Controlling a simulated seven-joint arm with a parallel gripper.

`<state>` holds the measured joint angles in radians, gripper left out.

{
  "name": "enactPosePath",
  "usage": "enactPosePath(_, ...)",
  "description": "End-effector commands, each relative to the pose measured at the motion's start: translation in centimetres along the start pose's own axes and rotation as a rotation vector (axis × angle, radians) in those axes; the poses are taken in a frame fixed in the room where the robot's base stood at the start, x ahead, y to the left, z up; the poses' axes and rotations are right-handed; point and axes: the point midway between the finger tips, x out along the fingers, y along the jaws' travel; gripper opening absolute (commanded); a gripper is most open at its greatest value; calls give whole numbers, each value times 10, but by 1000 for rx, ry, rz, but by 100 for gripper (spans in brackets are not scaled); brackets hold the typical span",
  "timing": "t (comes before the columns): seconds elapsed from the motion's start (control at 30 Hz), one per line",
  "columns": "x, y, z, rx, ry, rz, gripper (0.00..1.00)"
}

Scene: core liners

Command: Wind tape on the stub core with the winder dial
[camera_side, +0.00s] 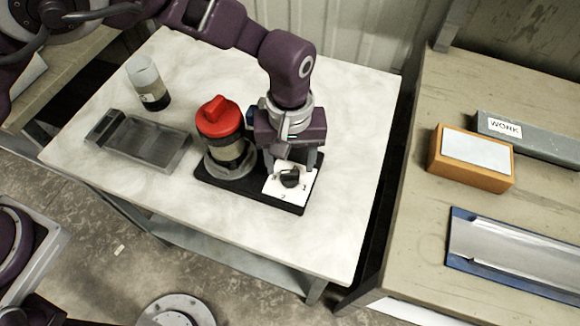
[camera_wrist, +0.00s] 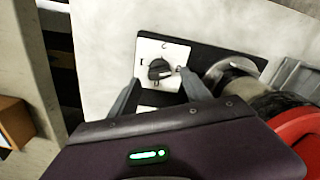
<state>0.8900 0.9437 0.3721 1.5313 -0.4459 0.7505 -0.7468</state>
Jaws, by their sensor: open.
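The winder dial (camera_side: 290,178) is a black knob on a white plate with printed marks, at the right end of a black base (camera_side: 240,188). My gripper (camera_side: 292,165) is just above the dial, pointing down. In the wrist view the open fingers of my gripper (camera_wrist: 160,88) stand apart on either side of the dial (camera_wrist: 160,70), with no clear contact. A core with a dark band and a pale lower part (camera_side: 228,152) stands on the base's round grey seat, under a red cap with a raised handle (camera_side: 218,115). Whether this is the stub core I cannot tell.
A clear bottle-like cylinder with a dark band (camera_side: 148,82) stands at the back left of the white table. A grey tray (camera_side: 145,142) lies left of the winder.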

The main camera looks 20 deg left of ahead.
Motion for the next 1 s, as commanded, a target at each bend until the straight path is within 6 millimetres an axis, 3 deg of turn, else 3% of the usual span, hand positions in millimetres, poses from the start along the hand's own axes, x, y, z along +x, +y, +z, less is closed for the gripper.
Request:
enactPosePath(0.2, 29, 0, 0, 1, -1, -1, 56)
enactPosePath(0.47, 31, 0, 0, 2, 0, 0, 56)
enactPosePath(0.73, 31, 0, 0, 2, -1, 0, 3)
enactPosePath(0.87, 31, 0, 0, 36, -1, 0, 0)
enactPosePath(1.0, 31, 1, 0, 287, -3, 1, 0)
